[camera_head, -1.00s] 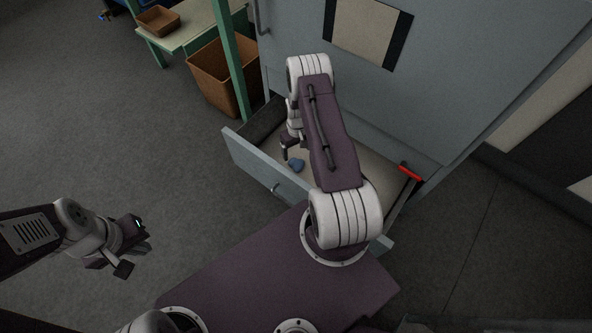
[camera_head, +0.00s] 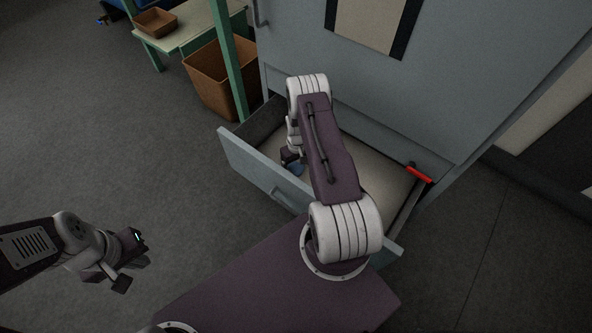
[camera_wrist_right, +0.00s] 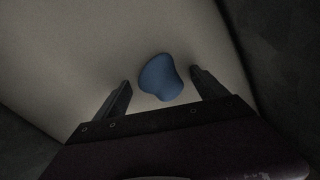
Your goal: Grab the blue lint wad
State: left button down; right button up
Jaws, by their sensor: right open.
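The blue lint wad (camera_head: 295,169) lies on the pale floor of the open drawer (camera_head: 255,165), partly hidden by my right arm in the head view. In the right wrist view the wad (camera_wrist_right: 161,77) sits between the two fingers of my right gripper (camera_wrist_right: 163,88), nearer their tips, with gaps on both sides. My right gripper (camera_head: 291,162) is open and points down into the drawer; its fingers are mostly hidden in the head view. My left gripper (camera_head: 128,271) is over the grey floor at the left, far from the drawer, and its finger gap is unclear.
The drawer sticks out of a large grey cabinet (camera_head: 470,60). A red bar (camera_head: 419,174) is at the drawer's right side. A brown bin (camera_head: 215,82) stands behind a green post (camera_head: 230,65). A table with a brown tray (camera_head: 156,22) is at the back left.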

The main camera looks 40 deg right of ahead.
aim_at(297, 164)
jog(key=c, duration=1.4)
jog(key=shift+r, duration=0.1)
jog(key=shift+r+p, duration=5.45)
jog(key=shift+r, duration=3.5)
